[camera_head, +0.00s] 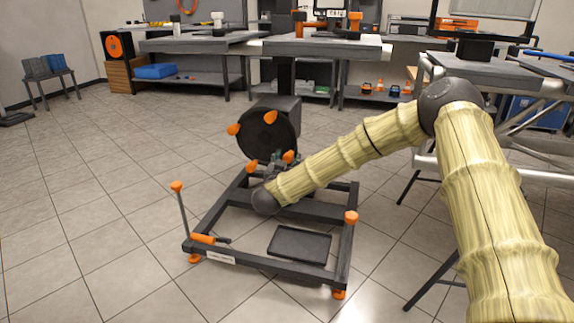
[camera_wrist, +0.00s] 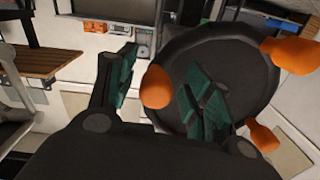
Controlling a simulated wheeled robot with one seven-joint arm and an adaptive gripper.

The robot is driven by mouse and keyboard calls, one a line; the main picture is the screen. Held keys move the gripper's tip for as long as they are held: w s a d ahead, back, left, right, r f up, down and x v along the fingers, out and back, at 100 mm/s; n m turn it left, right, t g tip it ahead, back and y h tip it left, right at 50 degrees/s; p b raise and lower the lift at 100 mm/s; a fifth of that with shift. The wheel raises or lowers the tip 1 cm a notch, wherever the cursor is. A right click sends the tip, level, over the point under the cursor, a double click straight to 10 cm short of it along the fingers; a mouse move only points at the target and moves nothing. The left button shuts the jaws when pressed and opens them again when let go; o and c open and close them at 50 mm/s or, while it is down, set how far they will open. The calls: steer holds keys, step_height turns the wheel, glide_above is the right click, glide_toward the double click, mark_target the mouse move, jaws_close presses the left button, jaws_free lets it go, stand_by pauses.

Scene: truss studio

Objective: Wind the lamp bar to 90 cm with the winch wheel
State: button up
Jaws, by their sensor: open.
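The winch wheel (camera_head: 267,137) is a black disc with several orange knobs round its rim, on a dark housing (camera_head: 284,104) at the back of a floor frame. It fills the upper right of the wrist view (camera_wrist: 235,65). My gripper (camera_head: 277,157) is at the wheel's lower part, mostly hidden behind my arm in the head view. In the wrist view its green-padded fingers (camera_wrist: 163,90) are apart. One orange knob (camera_wrist: 155,87) shows between them; contact cannot be told. The lamp bar cannot be made out in either view.
The dark floor frame (camera_head: 260,258) has an upright orange-knobbed lever (camera_head: 182,205) at its left, an orange handle (camera_head: 203,239) and a black plate (camera_head: 299,244). A grey table (camera_head: 490,75) stands close on the right. Tiled floor at the left is free.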

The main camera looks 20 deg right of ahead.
steer(key=shift+w+d, duration=0.2)
steer(key=shift+w, duration=0.1)
jaws_close()
steer(key=shift+r, duration=0.1)
steer(key=shift+r, duration=0.1)
